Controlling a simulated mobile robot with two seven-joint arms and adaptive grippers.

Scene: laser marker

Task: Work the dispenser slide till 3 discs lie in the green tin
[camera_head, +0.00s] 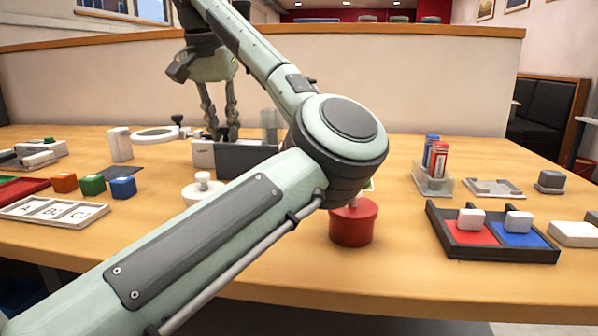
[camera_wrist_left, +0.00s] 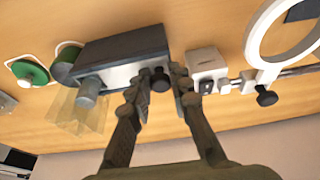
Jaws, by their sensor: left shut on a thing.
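The dispenser (camera_head: 248,161) is a dark box with a clear hopper (camera_head: 270,122) at its back right. The wrist view shows the dispenser body (camera_wrist_left: 122,48), its pale side and the hopper (camera_wrist_left: 75,112) with a grey cylinder (camera_wrist_left: 88,92) in it. My left gripper (camera_head: 221,135) is down behind the dispenser. In the wrist view its fingers (camera_wrist_left: 160,88) are shut on the dark slide knob (camera_wrist_left: 159,80). My arm mostly hides that area in the head view. Discs inside cannot be made out.
A white switch box (camera_wrist_left: 206,66) and a ring magnifier (camera_head: 155,133) stand left of the dispenser. A red tin (camera_head: 353,224) and a white knobbed piece (camera_head: 203,190) stand in front. Coloured cubes (camera_head: 93,184) lie left; a black tray (camera_head: 493,248) lies right.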

